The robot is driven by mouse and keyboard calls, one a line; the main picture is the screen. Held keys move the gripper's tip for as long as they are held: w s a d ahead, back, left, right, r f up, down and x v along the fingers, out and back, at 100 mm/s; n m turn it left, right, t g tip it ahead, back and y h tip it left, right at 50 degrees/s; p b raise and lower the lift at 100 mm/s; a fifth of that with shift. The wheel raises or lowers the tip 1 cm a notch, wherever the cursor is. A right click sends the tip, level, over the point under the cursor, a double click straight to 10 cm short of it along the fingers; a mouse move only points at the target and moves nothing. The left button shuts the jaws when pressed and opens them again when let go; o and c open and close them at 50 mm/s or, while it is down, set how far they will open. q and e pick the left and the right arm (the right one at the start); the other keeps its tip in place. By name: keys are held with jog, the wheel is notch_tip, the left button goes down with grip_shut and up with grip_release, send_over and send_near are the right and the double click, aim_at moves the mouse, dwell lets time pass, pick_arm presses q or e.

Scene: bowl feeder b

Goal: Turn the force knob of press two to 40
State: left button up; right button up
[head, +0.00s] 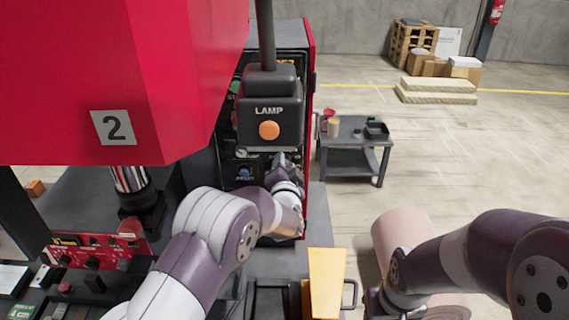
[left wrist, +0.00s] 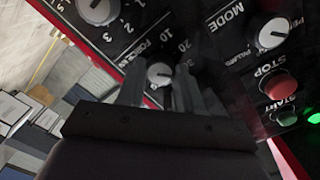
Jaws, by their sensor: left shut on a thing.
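Press two is a red housing (head: 95,70) with a "2" plate at the upper left of the head view. A black control panel with a red edge (head: 309,75) stands behind the hanging lamp box. In the left wrist view the force knob (left wrist: 159,73) is a small round knob with a white face, beside a scale showing 20 and 30. My left gripper (left wrist: 162,92) is shut on this knob, a finger on each side. Its pointer is too small to read surely. In the head view my left gripper (head: 284,168) reaches the panel, and the force knob is hidden.
A grey box marked LAMP with an orange button (head: 268,130) hangs close above my left gripper. The wrist view shows a mode knob (left wrist: 268,33), a red stop button (left wrist: 279,86) and a green start button (left wrist: 284,114) nearby. A grey cart (head: 352,140) stands right of the panel.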

pick_arm(q)
jog(key=shift+f+m+y+p, duration=0.15)
jog(key=shift+m+p, duration=0.4)
jog(key=shift+m, duration=1.25)
jog(key=shift+m+y+p, duration=0.15)
jog(key=shift+m+p, duration=0.4)
jog(key=shift+m, duration=1.25)
jog(key=o, duration=1)
jog(key=shift+d, duration=0.1)
jog(key=shift+o, duration=0.2)
